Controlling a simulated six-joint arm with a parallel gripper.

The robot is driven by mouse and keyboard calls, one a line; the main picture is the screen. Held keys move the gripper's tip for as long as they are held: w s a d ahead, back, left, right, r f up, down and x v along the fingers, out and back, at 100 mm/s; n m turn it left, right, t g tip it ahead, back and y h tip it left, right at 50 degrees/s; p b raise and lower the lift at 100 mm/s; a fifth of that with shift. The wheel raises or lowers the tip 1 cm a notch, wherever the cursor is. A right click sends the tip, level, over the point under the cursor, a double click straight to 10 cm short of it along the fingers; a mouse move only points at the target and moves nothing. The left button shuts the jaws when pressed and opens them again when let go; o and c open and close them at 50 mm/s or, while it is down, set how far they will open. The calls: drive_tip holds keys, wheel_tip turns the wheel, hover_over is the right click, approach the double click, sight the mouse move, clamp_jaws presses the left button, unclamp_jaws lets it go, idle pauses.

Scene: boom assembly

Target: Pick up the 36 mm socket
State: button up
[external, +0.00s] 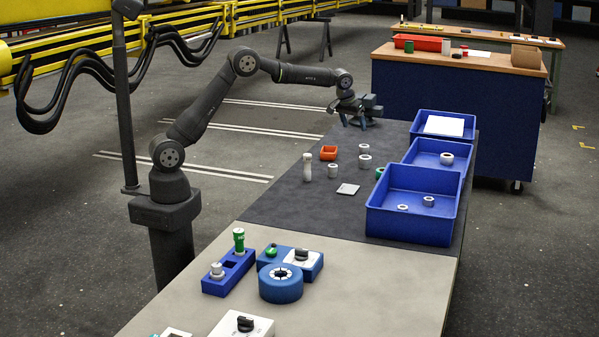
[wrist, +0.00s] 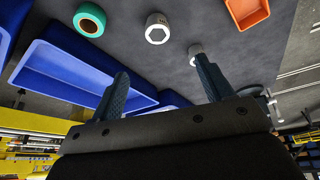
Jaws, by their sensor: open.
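Several pale sockets stand on the dark mat; no size marking is legible, so I cannot tell which is 36 mm. My gripper (external: 354,122) is open and empty above the mat's far end. In the wrist view, its fingers (wrist: 161,70) are wide apart. One socket (wrist: 157,27) shows its hex opening beyond the gap; another socket (wrist: 194,51) is partly hidden behind the right finger.
A green ring (wrist: 90,19) and an orange tray (wrist: 248,10) flank the sockets. Blue bins (external: 410,228) line the right edge; some hold pale parts. Fixtures sit at the table's near end.

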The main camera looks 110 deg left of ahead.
approach(365, 157)
drive_tip(key=shift+m, duration=0.3)
drive_tip(key=x, duration=0.4)
drive_tip(key=shift+s+d+f, duration=0.15)
drive_tip(key=shift+d+f, duration=0.1)
drive_tip(key=shift+f, duration=0.1)
drive_tip(key=shift+a+x, duration=0.1)
drive_tip(key=shift+x, duration=1.5)
drive_tip(key=shift+a+x, duration=0.15)
drive_tip(key=shift+x, duration=1.45)
drive_tip(key=shift+r, duration=0.2)
drive_tip(key=c, duration=1.2)
drive_tip(key=shift+r, duration=0.1)
